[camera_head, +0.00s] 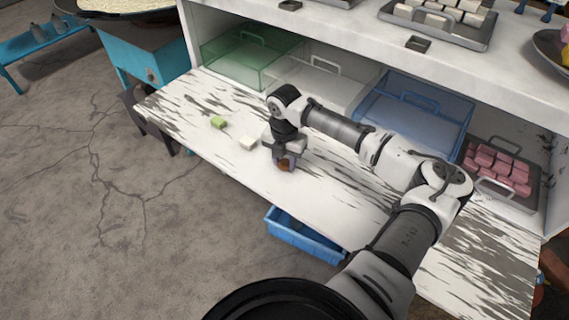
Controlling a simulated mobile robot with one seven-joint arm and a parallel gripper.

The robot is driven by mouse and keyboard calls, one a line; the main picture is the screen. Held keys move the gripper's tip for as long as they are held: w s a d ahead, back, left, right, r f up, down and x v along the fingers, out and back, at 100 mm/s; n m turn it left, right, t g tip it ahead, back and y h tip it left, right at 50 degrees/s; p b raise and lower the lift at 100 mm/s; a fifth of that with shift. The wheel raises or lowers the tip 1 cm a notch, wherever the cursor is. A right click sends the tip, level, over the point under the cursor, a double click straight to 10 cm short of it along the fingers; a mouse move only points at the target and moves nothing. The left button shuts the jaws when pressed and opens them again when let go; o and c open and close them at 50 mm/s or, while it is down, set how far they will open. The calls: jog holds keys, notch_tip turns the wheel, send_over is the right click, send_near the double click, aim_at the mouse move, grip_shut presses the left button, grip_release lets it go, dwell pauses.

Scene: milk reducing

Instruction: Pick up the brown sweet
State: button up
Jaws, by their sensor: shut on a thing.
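The brown sweet (285,165) is on or just above the white worn shelf board (230,154), near its middle. My gripper (286,160) points down over the sweet and is shut on it. The fingers partly hide the sweet. I cannot tell whether the sweet touches the board.
A green sweet (218,122) and a white sweet (248,143) lie on the board to the left of my gripper. Behind stand a green bin (240,60), a clear bin (318,82), a blue bin (415,112) and a tray of pink sweets (499,168). A blue crate (300,235) is below the board's front edge.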

aim_at(284, 162)
notch_tip(284, 162, up, 20)
jog(key=b, duration=0.3)
